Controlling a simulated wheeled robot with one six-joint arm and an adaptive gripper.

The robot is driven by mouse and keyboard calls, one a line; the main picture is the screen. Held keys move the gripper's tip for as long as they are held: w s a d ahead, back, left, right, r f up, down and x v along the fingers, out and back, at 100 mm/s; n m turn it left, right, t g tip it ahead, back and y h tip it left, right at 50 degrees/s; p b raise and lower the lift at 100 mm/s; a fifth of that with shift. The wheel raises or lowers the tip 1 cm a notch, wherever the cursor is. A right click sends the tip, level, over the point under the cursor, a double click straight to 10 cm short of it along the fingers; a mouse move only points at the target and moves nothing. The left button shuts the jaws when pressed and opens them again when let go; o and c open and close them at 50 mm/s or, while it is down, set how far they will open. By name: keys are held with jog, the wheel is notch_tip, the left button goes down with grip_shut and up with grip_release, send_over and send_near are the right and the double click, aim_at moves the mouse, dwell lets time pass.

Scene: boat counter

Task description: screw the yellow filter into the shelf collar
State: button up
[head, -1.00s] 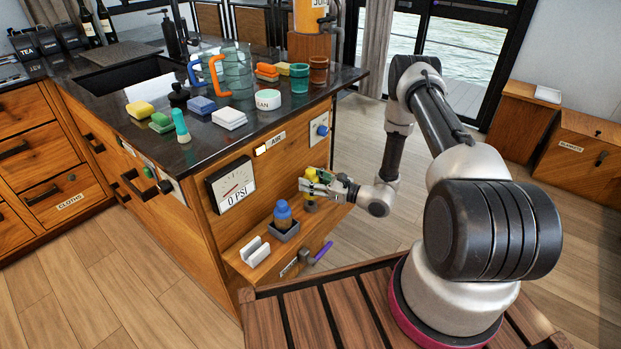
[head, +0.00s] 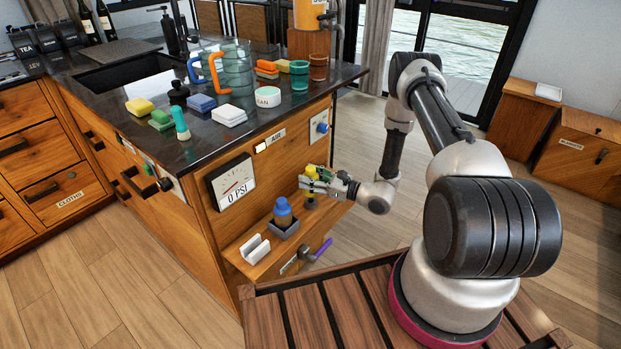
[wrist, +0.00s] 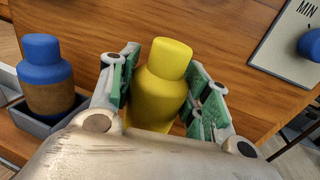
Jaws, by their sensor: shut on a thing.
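The yellow filter (wrist: 165,82) is a bottle-like body with a narrower top. It stands roughly upright between the green-padded fingers of my gripper (wrist: 160,95), which is shut on it. In the head view, the yellow filter (head: 309,171) shows at my gripper (head: 318,182), over the right part of the wooden shelf (head: 262,262). A small dark part shows below the fingers, but I cannot tell whether it is the shelf collar. The filter's lower end is hidden in the wrist view, so its contact with the collar cannot be seen.
A blue-capped bottle (head: 283,212) stands in a grey holder (head: 284,231) left of my gripper. A white slotted block (head: 255,249) is farther left on the shelf. A gauge (head: 232,182) reading 0 PSI and a blue knob (head: 322,128) are on the counter's side.

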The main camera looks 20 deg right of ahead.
jog(key=shift+f, duration=1.45)
jog(key=o, duration=1.3)
jog(key=shift+c, duration=0.2)
jog(key=v, duration=1.2)
